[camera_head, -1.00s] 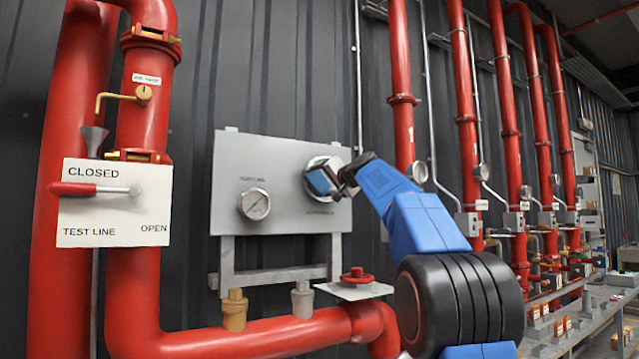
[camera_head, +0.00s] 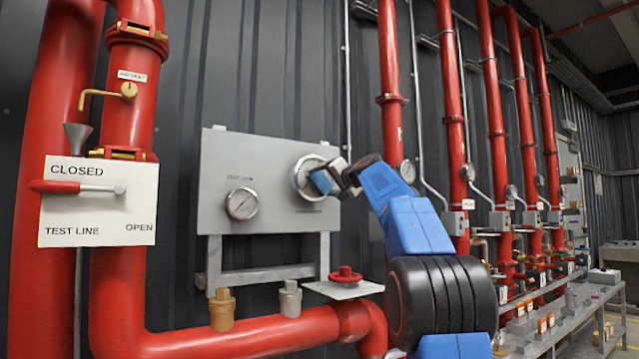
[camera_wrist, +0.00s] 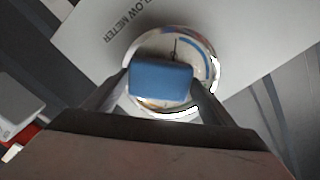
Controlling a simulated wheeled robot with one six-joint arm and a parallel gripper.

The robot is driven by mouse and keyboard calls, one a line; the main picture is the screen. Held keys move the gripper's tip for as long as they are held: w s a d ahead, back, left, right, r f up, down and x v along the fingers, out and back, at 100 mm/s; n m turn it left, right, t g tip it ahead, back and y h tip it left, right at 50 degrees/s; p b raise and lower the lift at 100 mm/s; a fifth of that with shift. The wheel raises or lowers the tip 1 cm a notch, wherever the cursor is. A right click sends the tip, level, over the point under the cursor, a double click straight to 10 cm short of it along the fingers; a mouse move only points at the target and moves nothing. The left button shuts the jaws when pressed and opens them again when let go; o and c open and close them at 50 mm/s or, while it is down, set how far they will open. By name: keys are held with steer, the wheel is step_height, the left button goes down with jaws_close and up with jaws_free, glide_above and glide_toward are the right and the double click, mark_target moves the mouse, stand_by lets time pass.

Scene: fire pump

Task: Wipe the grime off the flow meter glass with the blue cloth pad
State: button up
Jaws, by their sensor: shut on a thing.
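The flow meter (camera_head: 302,178) is the larger round gauge at the right of the grey wall panel. In the wrist view its glass (camera_wrist: 190,50) shows behind the pad, with a brownish tint near the lower edge, a needle and a blue arc. The blue cloth pad (camera_wrist: 161,79) is held between the two fingers of my gripper (camera_wrist: 160,90), and it covers the middle of the dial. In the head view the pad (camera_head: 321,181) is at the right part of the dial, with my gripper (camera_head: 338,178) at its right. I cannot tell whether the pad touches the glass.
A smaller gauge (camera_head: 242,204) sits left on the same panel (camera_head: 270,222). Below are a red handwheel (camera_head: 345,274) on a plate and a red pipe (camera_head: 270,333). A test line lever (camera_head: 75,187) is at far left. Red risers (camera_head: 392,90) stand at right.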

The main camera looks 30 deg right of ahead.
mark_target(315, 176)
steer(key=shift+d+r, duration=0.8)
steer(key=shift+d, duration=1.55)
steer(key=shift+s+a, duration=0.1)
steer(key=shift+a, duration=5.6)
steer(key=shift+r, duration=0.85)
steer(key=d, duration=1.1)
steer(key=shift+d, duration=0.15)
